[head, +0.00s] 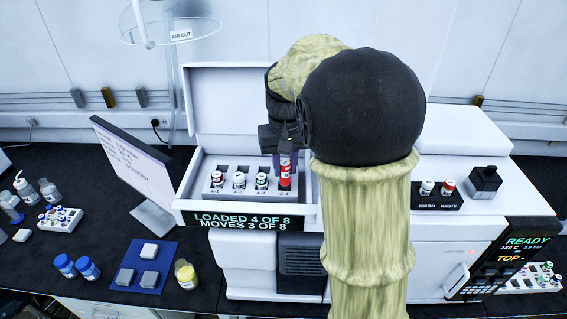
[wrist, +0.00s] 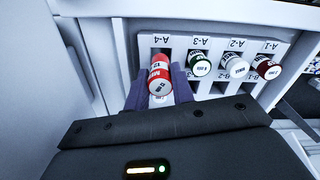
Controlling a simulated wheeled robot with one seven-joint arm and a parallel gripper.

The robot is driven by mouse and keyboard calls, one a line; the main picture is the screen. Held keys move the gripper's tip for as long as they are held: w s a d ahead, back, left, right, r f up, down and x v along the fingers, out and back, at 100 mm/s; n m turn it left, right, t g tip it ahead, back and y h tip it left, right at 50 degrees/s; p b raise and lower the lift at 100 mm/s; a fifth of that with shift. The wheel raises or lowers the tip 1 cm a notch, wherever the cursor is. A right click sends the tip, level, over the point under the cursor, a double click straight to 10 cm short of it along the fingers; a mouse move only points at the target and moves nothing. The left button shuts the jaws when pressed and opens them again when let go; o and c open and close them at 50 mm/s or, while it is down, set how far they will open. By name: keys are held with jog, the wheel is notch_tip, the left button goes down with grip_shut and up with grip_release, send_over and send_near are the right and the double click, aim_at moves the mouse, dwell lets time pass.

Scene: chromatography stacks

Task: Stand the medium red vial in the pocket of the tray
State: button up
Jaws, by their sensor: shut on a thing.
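Several shorter vials, including a green-capped one (wrist: 200,65), stand in the tray's other A pockets. The tray sits in a white opened box (head: 193,187) with a raised lid (head: 223,95). A monitor (head: 133,167) stands at left.

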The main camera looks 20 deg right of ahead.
jog(key=shift+f, duration=0.3)
jog(key=shift+f+b, duration=0.35)
jog(key=shift+b, duration=0.1)
jog(key=shift+f, duration=0.35)
jog(key=shift+f+b, duration=0.35)
jog(key=shift+b, duration=0.1)
jog(key=shift+f, duration=0.15)
jog(key=shift+f+b, duration=0.3)
jog(key=shift+f, duration=0.05)
jog(key=shift+f, duration=0.15)
jog(key=o, duration=1.1)
jog(key=shift+c, duration=0.2)
